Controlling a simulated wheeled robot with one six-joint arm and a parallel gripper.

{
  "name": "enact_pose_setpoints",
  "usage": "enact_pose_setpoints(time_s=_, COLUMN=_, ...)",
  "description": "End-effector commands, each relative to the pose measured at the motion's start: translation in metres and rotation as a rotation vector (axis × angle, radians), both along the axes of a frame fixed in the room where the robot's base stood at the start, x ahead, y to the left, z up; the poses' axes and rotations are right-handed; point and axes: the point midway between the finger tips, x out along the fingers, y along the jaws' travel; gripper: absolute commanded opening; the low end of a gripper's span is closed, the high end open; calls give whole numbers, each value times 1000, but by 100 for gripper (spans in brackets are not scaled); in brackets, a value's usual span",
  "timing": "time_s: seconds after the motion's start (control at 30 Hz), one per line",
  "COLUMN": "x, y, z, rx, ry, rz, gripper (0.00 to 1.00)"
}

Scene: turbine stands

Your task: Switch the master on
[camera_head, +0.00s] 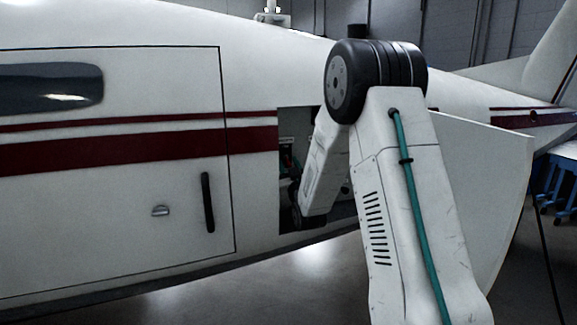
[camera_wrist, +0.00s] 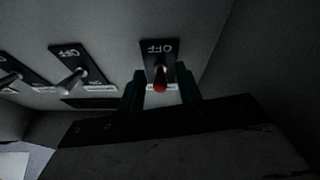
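In the wrist view, a toggle switch with a red tip (camera_wrist: 160,86) stands on a black plate on a pale panel. An upside-down OFF shows at the plate's top, and the lever's tip points toward the picture's bottom, away from that word. A pale label below it is mostly hidden, so I cannot read whether it is the master. My gripper (camera_wrist: 160,92) is open, with one dark green finger on each side of the lever and gaps between. In the head view my arm reaches into an open hatch (camera_head: 290,226), and the gripper is mostly hidden inside.
Two more toggle switches, a nearer one (camera_wrist: 72,80) and a farther one (camera_wrist: 10,78), sit to the left on the same panel (camera_wrist: 110,25). The white aircraft fuselage (camera_head: 110,205) and hatch edges surround my arm. An open white door panel (camera_head: 490,190) stands behind my arm.

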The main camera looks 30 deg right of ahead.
Motion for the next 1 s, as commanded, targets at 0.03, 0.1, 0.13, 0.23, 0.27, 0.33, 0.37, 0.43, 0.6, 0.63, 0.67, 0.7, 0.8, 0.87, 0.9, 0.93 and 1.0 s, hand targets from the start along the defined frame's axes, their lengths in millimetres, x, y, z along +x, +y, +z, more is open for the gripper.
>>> enact_pose_setpoints(time_s=0.03, x=2, y=0, z=1, rx=0, ry=0, rz=1, gripper=34)
enact_pose_setpoints(time_s=0.1, x=3, y=0, z=1, rx=0, ry=0, rz=1, gripper=34)
enact_pose_setpoints(time_s=0.13, x=3, y=0, z=1, rx=0, ry=0, rz=1, gripper=34)
enact_pose_setpoints(time_s=0.23, x=2, y=0, z=1, rx=0, ry=0, rz=1, gripper=34)
enact_pose_setpoints(time_s=0.27, x=2, y=0, z=1, rx=0, ry=0, rz=1, gripper=34)
enact_pose_setpoints(time_s=0.33, x=2, y=0, z=1, rx=0, ry=0, rz=1, gripper=23)
enact_pose_setpoints(time_s=0.37, x=2, y=0, z=1, rx=0, ry=0, rz=1, gripper=15)
enact_pose_setpoints(time_s=0.43, x=2, y=0, z=1, rx=0, ry=0, rz=1, gripper=0)
enact_pose_setpoints(time_s=0.6, x=2, y=0, z=1, rx=0, ry=2, rz=1, gripper=0)
enact_pose_setpoints(time_s=0.63, x=2, y=0, z=1, rx=0, ry=3, rz=1, gripper=0)
enact_pose_setpoints(time_s=0.67, x=2, y=0, z=1, rx=1, ry=6, rz=1, gripper=0)
enact_pose_setpoints(time_s=0.7, x=2, y=0, z=1, rx=3, ry=11, rz=1, gripper=0)
enact_pose_setpoints(time_s=0.8, x=1, y=0, z=2, rx=9, ry=32, rz=2, gripper=0)
enact_pose_setpoints(time_s=0.87, x=1, y=1, z=4, rx=15, ry=52, rz=1, gripper=0)
enact_pose_setpoints(time_s=0.9, x=0, y=1, z=5, rx=19, ry=70, rz=2, gripper=0)
enact_pose_setpoints(time_s=0.93, x=0, y=1, z=5, rx=24, ry=86, rz=1, gripper=0)
enact_pose_setpoints(time_s=1.0, x=0, y=1, z=8, rx=36, ry=127, rz=1, gripper=0)
